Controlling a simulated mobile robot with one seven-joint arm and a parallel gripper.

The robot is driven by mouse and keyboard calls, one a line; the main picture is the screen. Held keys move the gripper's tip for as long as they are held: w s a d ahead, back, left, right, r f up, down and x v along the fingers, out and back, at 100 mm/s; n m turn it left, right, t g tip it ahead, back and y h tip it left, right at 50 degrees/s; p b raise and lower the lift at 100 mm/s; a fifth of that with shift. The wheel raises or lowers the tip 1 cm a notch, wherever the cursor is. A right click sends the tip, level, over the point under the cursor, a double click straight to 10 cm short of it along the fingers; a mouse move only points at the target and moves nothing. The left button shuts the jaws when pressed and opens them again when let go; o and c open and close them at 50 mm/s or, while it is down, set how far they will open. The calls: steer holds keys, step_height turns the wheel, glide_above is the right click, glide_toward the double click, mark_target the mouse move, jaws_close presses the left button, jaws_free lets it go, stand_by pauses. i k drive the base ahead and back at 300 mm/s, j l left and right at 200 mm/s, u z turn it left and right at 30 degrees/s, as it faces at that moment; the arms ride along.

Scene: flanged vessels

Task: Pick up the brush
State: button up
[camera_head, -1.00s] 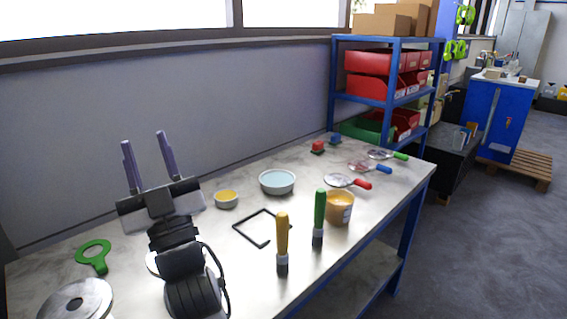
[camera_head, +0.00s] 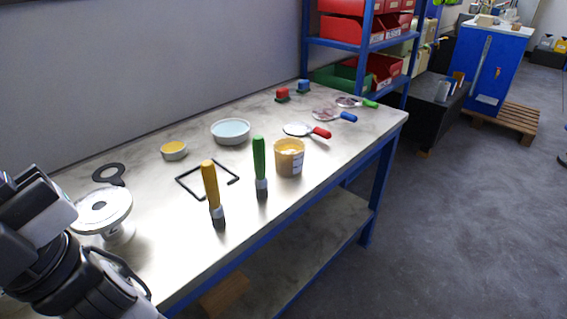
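Two brush-like tools stand upright, handles up, near the table's front edge. One brush has a yellow handle (camera_head: 209,185); the other brush has a green handle (camera_head: 259,158). Each has a light collar and a dark lower end. I cannot tell which one is meant. My gripper (camera_head: 38,205) is at the left edge of the head view, only partly in frame, well left of both brushes. Its fingers are out of the picture, so its opening is hidden. Nothing is seen touching either brush.
Around the brushes are a tan tub (camera_head: 289,160), a black open frame (camera_head: 183,181), a pale blue bowl (camera_head: 230,132) and a small yellow-filled bowl (camera_head: 174,151). A flanged vessel (camera_head: 103,206) and dark ring (camera_head: 110,175) lie near my arm. Coloured-handled tools (camera_head: 322,132) lie farther right.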

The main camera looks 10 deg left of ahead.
mark_target(260, 181)
steer(key=i+l, duration=0.15)
steer(key=l, duration=0.2)
steer(key=i+l, duration=0.1)
steer(key=l, duration=0.2)
steer(key=i+l, duration=0.15)
steer(key=l, duration=0.2)
steer(key=i+l+u, duration=0.1)
steer(key=l+u, duration=0.25)
steer(key=i+l+u, duration=0.1)
steer(key=l+u, duration=0.2)
steer(key=j+u, duration=0.1)
steer(key=u, duration=0.5)
steer(key=i, duration=0.5)
